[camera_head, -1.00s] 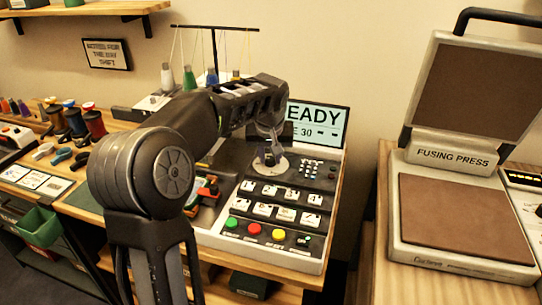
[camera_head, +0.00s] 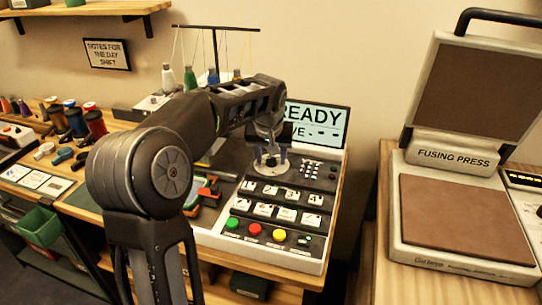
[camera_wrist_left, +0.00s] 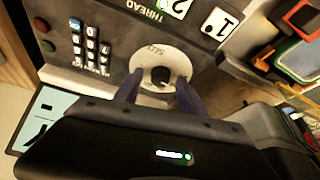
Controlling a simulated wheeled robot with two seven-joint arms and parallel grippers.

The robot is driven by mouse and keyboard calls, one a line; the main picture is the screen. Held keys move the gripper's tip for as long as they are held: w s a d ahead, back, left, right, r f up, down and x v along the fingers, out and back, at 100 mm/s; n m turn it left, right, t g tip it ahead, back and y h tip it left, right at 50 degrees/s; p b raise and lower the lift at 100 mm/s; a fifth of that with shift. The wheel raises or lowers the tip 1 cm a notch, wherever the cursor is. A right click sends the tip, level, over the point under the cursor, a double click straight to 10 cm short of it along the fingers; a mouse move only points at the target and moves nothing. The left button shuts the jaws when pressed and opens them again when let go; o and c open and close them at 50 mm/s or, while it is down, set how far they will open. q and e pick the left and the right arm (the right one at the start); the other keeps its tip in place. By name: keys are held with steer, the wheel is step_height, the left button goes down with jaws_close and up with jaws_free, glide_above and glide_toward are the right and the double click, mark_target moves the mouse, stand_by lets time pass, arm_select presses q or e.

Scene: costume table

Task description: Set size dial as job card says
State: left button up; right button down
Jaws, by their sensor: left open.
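The size dial (camera_wrist_left: 160,75) is a dark knob on a round pale plate, seen in the left wrist view between my left gripper's fingers. My left gripper (camera_wrist_left: 158,90) is open, its fingertips on either side of the knob; I cannot tell whether they touch it. In the head view my left gripper (camera_head: 270,160) is over the pale dial plate (camera_head: 282,168), which it partly hides. The screen (camera_head: 318,122) behind reads READY, with a partly hidden line ending in VE and dashes. I cannot make out a job card. My right gripper is not in view.
The panel has white numbered keys (camera_head: 264,209), a small keypad (camera_head: 312,168) and green, yellow and red buttons (camera_head: 254,229). Thread spools (camera_head: 75,122) and a green bin (camera_head: 40,226) are at left. The fusing press (camera_head: 465,215) stands open at right.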

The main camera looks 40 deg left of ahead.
arm_select(q)
steer(key=shift+r, duration=0.1)
steer(key=v, duration=0.7)
steer(key=shift+s+r, duration=0.15)
steer(key=shift+r, duration=0.1)
steer(key=shift+d, duration=0.1)
